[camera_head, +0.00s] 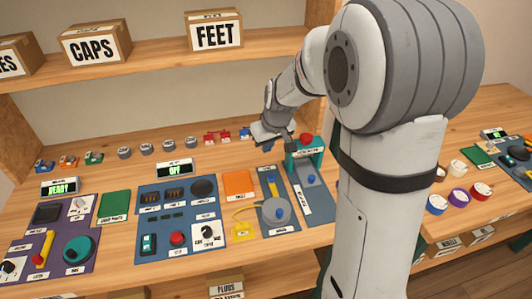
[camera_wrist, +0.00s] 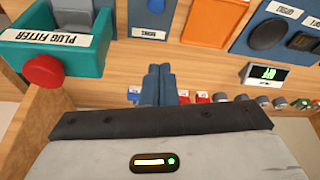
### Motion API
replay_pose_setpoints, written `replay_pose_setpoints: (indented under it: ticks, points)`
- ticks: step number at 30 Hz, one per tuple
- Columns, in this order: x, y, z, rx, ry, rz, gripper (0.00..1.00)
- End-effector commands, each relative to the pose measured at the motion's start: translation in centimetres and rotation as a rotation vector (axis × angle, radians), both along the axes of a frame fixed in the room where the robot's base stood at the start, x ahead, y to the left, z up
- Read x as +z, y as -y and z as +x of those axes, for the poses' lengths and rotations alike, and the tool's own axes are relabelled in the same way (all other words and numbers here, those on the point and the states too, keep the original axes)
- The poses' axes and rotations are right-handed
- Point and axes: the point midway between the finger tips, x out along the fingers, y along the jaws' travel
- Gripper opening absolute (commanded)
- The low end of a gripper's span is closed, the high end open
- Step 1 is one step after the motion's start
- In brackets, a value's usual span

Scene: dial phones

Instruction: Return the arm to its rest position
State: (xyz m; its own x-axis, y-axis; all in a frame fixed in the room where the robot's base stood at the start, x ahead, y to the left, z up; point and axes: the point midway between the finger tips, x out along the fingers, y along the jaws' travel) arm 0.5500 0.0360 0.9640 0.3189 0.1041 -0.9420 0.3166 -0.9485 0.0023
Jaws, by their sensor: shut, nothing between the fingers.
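My arm (camera_head: 385,160) rises large in the right half of the head view and bends over the bench, with its wrist out over the workbench. My gripper (camera_head: 290,145) is beside the teal plug fitter (camera_head: 318,158), to its left. In the wrist view, the two blue-grey fingers of my gripper (camera_wrist: 160,70) lie together, with nothing held between them. The plug fitter with its red button (camera_wrist: 44,71) is at the upper left there. My arm hides part of the bench behind it in the head view.
The blue panel (camera_head: 150,194) with switches, the orange pad (camera_head: 238,185) and the purple panel (camera_head: 20,238) lie on the bench. Small red and blue parts (camera_head: 226,135) stand at the back. Coloured rings (camera_head: 459,196) lie right of my arm.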

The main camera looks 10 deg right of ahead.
Motion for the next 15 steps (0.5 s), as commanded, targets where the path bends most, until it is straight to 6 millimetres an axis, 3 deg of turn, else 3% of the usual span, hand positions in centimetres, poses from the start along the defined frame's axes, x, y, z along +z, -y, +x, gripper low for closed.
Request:
replay_pose_setpoints:
  ticks: [15]
  points:
    - [0.57,0.14,-0.19,-0.001,-0.001,0.000,0.00]
